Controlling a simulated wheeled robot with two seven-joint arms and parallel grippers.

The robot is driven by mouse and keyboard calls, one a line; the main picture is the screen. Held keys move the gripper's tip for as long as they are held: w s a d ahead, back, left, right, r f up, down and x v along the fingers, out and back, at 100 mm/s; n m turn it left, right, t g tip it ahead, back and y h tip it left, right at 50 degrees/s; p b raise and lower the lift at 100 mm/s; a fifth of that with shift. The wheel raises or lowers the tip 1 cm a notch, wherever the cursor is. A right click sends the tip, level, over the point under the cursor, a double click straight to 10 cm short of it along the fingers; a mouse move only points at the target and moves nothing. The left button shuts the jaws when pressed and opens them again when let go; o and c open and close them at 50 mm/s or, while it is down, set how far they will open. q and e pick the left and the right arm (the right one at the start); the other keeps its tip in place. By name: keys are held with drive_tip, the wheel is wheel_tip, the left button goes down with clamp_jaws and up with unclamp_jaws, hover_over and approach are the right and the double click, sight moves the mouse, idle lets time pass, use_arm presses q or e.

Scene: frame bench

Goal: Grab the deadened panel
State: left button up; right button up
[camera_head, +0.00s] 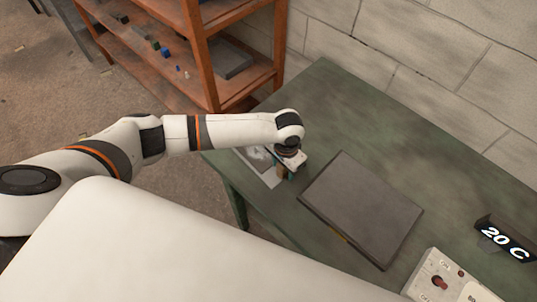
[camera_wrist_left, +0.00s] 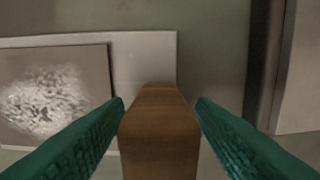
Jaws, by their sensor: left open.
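A flat light grey panel (camera_head: 270,180) with a speckled whitish patch lies at the left edge of the green bench, partly hidden by my left arm. In the left wrist view the panel (camera_wrist_left: 146,58) shows a darker square with the patch. A brown wooden block (camera_wrist_left: 158,135) is at the panel's right end. My left gripper (camera_head: 287,173) is over that end, its green fingers open on either side of the block, with narrow gaps visible. I cannot tell whether the block is fixed to the panel. My right gripper is not in view.
A dark grey slab (camera_head: 362,207) lies on the green bench (camera_head: 325,95) close right of the gripper. A control box (camera_head: 447,283) and a "20 C" display (camera_head: 503,238) are farther right. An orange shelf (camera_head: 203,60) stands behind left. The bench's far part is clear.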

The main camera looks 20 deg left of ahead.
use_arm(q)
drive_tip(key=shift+f, duration=0.45)
drive_tip(key=shift+c, duration=0.3)
clamp_jaws()
drive_tip(key=shift+r, duration=0.1)
